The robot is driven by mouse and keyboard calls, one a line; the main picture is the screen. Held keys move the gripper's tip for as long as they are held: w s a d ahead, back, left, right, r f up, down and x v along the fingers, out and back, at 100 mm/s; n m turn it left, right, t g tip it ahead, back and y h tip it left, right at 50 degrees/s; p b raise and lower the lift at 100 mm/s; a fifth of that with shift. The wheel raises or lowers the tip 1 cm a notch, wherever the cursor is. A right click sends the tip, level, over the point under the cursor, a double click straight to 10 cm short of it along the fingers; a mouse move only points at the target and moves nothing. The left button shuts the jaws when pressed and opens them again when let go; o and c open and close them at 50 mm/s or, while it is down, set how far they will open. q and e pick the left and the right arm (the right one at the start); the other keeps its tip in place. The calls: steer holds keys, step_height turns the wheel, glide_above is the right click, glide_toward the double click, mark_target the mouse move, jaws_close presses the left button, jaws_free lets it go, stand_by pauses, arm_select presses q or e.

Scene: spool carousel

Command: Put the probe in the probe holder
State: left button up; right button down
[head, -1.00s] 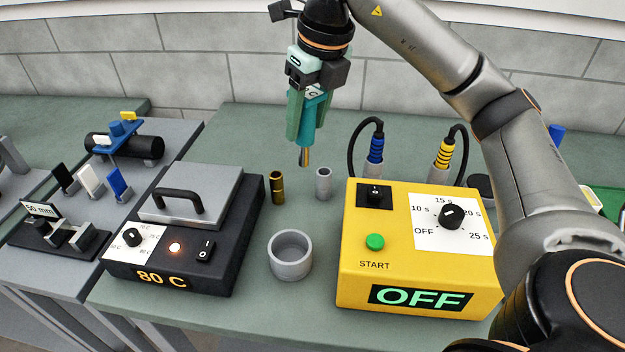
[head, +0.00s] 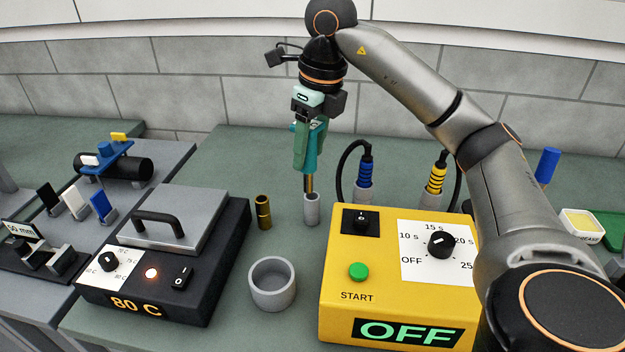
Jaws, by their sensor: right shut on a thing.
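The probe (head: 317,148) has a teal body and a thin brass-coloured tip pointing down. My right gripper (head: 306,165) is shut on it and holds it nearly upright. A small grey cylinder (head: 311,212), which looks like the probe holder, stands upright on the green bench below the probe. The probe's tip is at the cylinder's top rim in the picture; I cannot tell whether it is inside or just behind or above it. My left gripper is not in view.
A brass cylinder (head: 263,212) stands just left of the grey one. A grey round cup (head: 272,285) is in front. A yellow OFF box (head: 335,270) is at right, with blue (head: 366,173) and yellow (head: 436,178) cabled plugs behind. A black 80 C heater (head: 215,275) is at left.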

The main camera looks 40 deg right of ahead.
mark_target(313, 172)
steer(key=w+d+f, duration=0.1)
steer(key=f, duration=0.2)
steer(key=w+d+f, duration=0.1)
steer(key=f, duration=0.1)
steer(key=d+f, duration=0.1)
steer(key=f, duration=0.2)
steer(key=shift+w+d+f, duration=0.25)
steer(key=shift+w+f, duration=0.1)
steer(key=shift+w, duration=0.05)
steer(key=shift+f, duration=0.2)
steer(key=shift+c, duration=1.2)
jaws_free()
steer(key=shift+r, duration=0.1)
